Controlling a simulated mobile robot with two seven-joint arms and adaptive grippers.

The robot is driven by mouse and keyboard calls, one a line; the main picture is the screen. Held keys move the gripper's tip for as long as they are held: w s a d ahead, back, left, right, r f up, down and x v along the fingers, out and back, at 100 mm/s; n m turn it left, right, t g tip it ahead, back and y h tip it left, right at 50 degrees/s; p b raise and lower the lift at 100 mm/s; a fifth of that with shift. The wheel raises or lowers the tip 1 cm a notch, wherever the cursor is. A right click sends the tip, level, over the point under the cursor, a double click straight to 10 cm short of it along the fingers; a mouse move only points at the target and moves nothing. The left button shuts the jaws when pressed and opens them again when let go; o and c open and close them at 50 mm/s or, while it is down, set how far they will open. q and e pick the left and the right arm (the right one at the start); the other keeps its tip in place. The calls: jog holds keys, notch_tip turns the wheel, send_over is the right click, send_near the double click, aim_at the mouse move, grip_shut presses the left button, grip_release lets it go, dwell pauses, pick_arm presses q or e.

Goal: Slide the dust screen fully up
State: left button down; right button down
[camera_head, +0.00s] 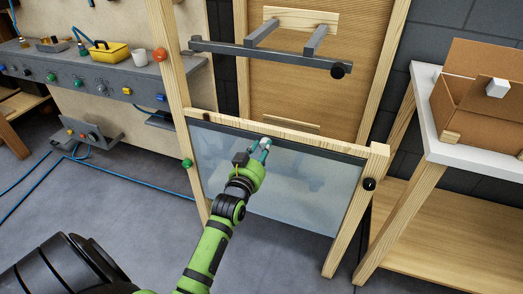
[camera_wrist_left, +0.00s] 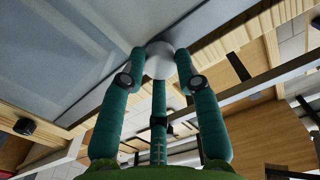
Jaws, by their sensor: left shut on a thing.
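The dust screen (camera_head: 305,190) is a translucent grey-blue pane with a dark top edge. It sits low in an upright wooden frame (camera_head: 383,80), in the lower half of the head view. It also shows in the left wrist view (camera_wrist_left: 60,55). A white round knob (camera_wrist_left: 159,62) is on the screen near its top edge. My left gripper (camera_head: 264,146) is in front of the screen, its teal fingers closed around the knob. The fingers partly hide the knob in the head view. My right gripper is not in view.
A grey metal bar (camera_head: 270,54) with a black knob crosses the frame above the screen. A green knob (camera_head: 187,163) and a black knob (camera_head: 369,184) are on the posts. A white-topped table (camera_head: 430,135) with a cardboard box (camera_head: 470,105) stands right. Blue hoses lie on the floor left.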

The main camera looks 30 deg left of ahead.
pick_arm(q)
jog(key=c, duration=0.9)
grip_release()
jog(key=shift+r, duration=0.3)
jog(key=shift+f, duration=0.15)
jog(key=v, duration=1.2)
jog(key=shift+f, duration=0.15)
